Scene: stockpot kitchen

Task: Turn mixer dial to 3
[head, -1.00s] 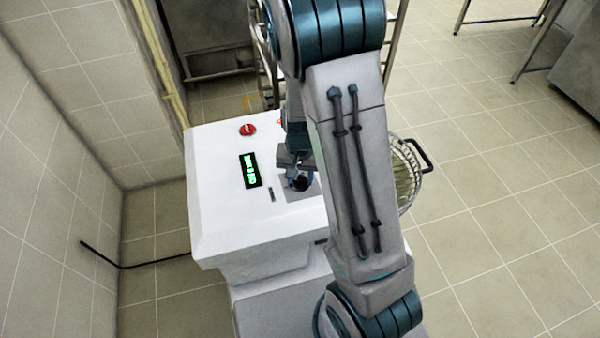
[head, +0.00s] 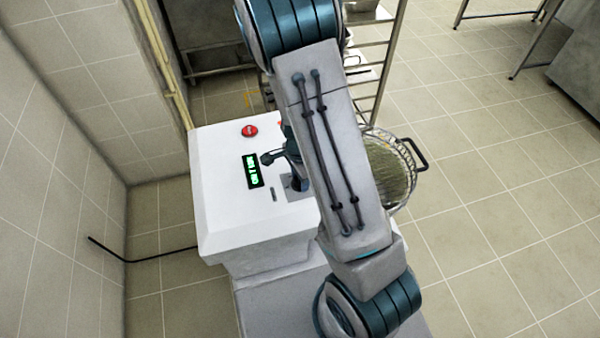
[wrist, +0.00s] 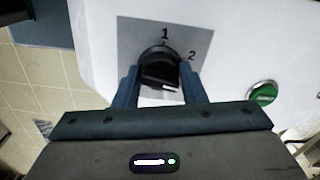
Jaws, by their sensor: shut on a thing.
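The mixer dial (wrist: 160,60) is a round black knob on a grey plate (wrist: 133,32), with the numbers 1 and 2 printed around it. No 3 is visible, and I cannot tell which number the knob points to. My gripper (wrist: 160,82) has a blue finger on each side of the knob and is shut on it. In the head view the dial (head: 299,185) is partly covered by my arm on the white mixer top (head: 225,215). The green-lit display (head: 253,170) is to its left; its text is too small to read surely.
A red button (head: 249,131) sits on the mixer top, and a green button (wrist: 263,94) shows in the wrist view. A wire-guarded bowl (head: 388,170) is right of my arm. A metal rack (head: 385,65) stands behind; tiled floor is open to the right.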

